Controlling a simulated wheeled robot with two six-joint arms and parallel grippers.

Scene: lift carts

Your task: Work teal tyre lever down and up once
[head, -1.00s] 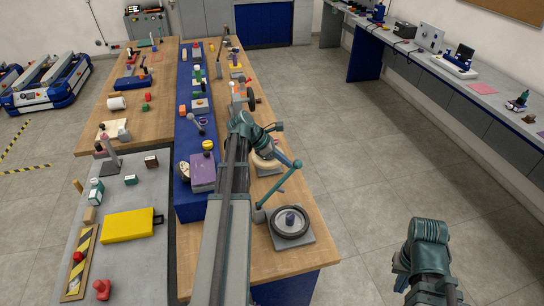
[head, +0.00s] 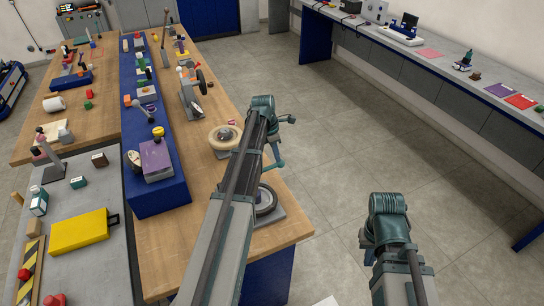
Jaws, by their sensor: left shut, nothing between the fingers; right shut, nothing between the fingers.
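The tyre stand shows partly at the near right end of the wooden bench: a dark tyre (head: 266,203) on a grey plate (head: 275,217). Its teal lever is hidden behind my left arm and gripper, so I cannot tell its angle or whether anything touches it. My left gripper (head: 281,142) is shut and empty, past the stand near the bench's right edge. My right gripper (head: 366,246) is shut and empty over the floor, right of the bench.
A cream wheel (head: 222,138) lies on the bench just beyond the tyre stand. A purple box (head: 155,160) with a yellow-topped knob stands on the blue strip at left. A yellow case (head: 79,231) lies on the grey table. The floor (head: 360,150) to the right is clear.

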